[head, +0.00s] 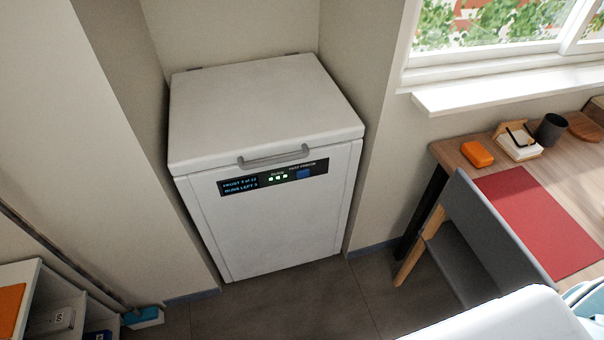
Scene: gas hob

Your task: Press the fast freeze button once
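A white chest freezer (270,225) stands in a wall recess with its lid (260,105) shut. A grey bar handle (273,158) is on the lid's front edge. A dark control panel (272,178) runs along the top of the front face. At its left is a lit blue display, with green lights in the middle. The blue fast freeze button (303,174) is at the panel's right, under small white lettering. Neither of my grippers is in view.
At right a wooden table (446,151) holds a red mat (540,220), an orange object (477,154) and a dark cup (551,129). A grey chair (490,225) stands at it. A shelf unit (35,275) is at lower left. The floor (290,305) before the freezer is clear.

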